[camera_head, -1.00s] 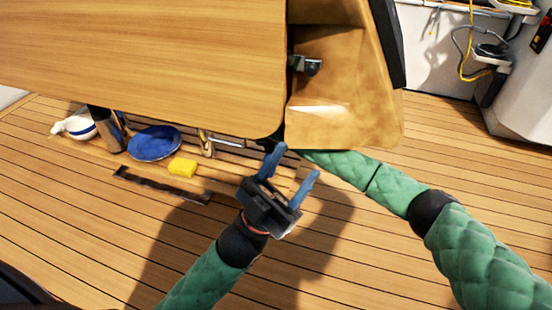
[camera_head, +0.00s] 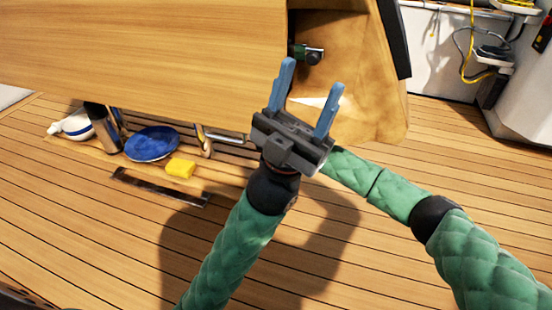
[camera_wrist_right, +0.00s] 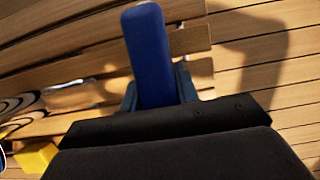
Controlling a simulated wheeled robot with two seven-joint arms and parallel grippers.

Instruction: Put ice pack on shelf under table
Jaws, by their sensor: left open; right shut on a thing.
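The ice pack (camera_wrist_right: 150,58) is a dark blue slab. It stands out between the fingers of my right gripper (camera_wrist_right: 160,88), which is shut on it, in the right wrist view. Light wooden slats with gaps, seemingly the shelf (camera_wrist_right: 90,45), lie beyond it; I cannot tell whether the pack touches them. In the head view the right gripper and the pack are hidden beneath the table (camera_head: 140,65) and behind my left arm. My left gripper (camera_head: 312,77) is open and empty, in front of the table's right end.
Under the table's front edge are a white round object (camera_head: 76,126), a metal cup (camera_head: 106,130), a blue dish (camera_head: 151,143) and a yellow sponge (camera_head: 180,168). A dark strip (camera_head: 158,187) lies in front. The foreground deck is clear.

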